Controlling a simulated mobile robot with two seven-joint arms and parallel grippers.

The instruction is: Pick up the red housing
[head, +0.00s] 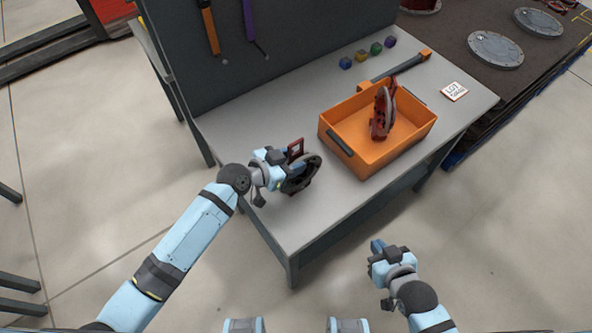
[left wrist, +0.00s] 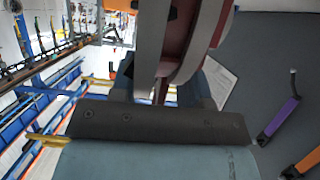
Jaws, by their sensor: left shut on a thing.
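My left gripper (head: 292,170) is shut on a red housing (head: 295,149) with a dark round plate, over the front left part of the table. In the left wrist view the red housing (left wrist: 204,38) stands between the fingers, with grey disc edges beside it. I cannot tell whether it touches the tabletop. A second red housing (head: 381,117) with a grey disc stands upright in the orange bin (head: 370,160). My right gripper (head: 377,247) is empty, in front of the table over the floor; its finger gap is too small to make out.
The grey table (head: 240,127) has a dark back panel (head: 230,50) with hanging tools. A dark conveyor (head: 450,50) with round grey plates (head: 495,49) runs at the right.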

